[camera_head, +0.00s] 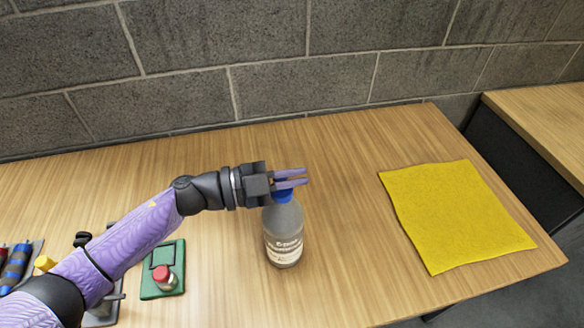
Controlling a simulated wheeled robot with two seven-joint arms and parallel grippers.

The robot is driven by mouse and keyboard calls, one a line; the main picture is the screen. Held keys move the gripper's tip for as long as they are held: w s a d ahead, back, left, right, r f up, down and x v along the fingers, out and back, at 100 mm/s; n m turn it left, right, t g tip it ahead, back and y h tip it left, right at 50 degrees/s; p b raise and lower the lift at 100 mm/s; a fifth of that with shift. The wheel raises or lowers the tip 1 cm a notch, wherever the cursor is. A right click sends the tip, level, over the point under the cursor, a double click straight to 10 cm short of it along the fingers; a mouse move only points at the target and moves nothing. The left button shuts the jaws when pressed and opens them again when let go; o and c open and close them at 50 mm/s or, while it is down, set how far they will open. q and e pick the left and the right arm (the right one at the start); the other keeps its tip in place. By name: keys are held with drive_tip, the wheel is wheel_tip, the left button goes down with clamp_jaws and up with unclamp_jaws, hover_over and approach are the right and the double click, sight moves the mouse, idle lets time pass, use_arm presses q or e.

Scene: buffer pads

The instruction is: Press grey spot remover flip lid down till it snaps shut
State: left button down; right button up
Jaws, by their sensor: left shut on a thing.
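The grey spot remover bottle (284,232) stands upright on the wooden table, with a pale label whose print is too small to read surely. Its blue flip lid (283,197) is at the top, partly hidden by my gripper. My left gripper (291,179) comes in from the left, level with the bottle's top, its purple fingers pointing right. It is shut on the blue lid. Whether the lid is fully down cannot be told, as the fingers cover it. My right gripper is not in view.
A yellow cloth (455,215) lies flat at the right of the table. A green pad with a red-topped item (163,270) and several tools (17,266) lie at the left. A grey block wall (300,60) runs behind. The table between bottle and cloth is clear.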

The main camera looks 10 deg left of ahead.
use_arm(q)
drive_tip(key=shift+s+d+f+m, duration=0.1)
drive_tip(key=shift+s+f+m, duration=0.1)
drive_tip(key=shift+m, duration=0.45)
drive_tip(key=shift+s+f+m, duration=0.15)
drive_tip(key=shift+f+m, duration=0.05)
drive_tip(key=shift+m, duration=0.45)
drive_tip(key=c, duration=0.8)
unclamp_jaws()
